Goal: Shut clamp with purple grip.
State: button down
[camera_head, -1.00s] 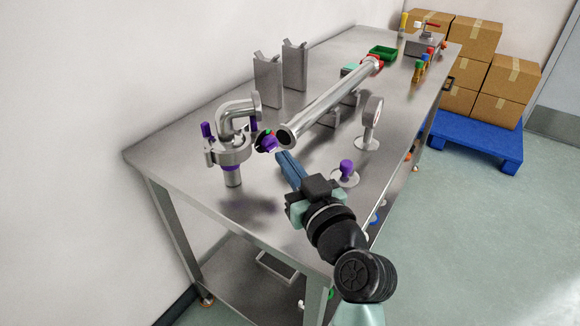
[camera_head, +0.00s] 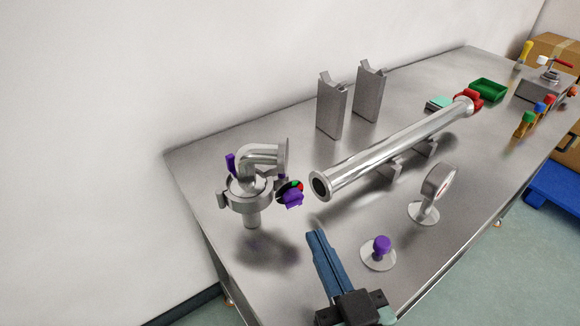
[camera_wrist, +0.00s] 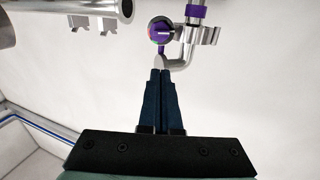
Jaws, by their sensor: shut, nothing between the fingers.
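A steel clamp (camera_head: 245,196) rings an upright pipe fitting with an elbow (camera_head: 262,155) at the near left of the table. A purple grip (camera_head: 230,163) stands up at its left side. I cannot tell whether the clamp is open or closed. A purple knob (camera_head: 293,199) on a black disc with green and red marks sits at the fitting's right. It also shows in the wrist view (camera_wrist: 160,30), just beyond my fingertips. My gripper (camera_head: 317,233), also in the wrist view (camera_wrist: 160,70), is shut and empty, to the right of the clamp and apart from it.
A long steel pipe (camera_head: 390,153) lies on supports to the right. Two steel brackets (camera_head: 331,105) stand behind. The table's left corner is clear.

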aim_at(287, 190)
jog(key=p+x, duration=0.4)
jog(key=x, duration=0.9)
jog(key=shift+w+a, duration=0.2)
jog(key=shift+a, duration=0.1)
jog(key=shift+f, duration=0.1)
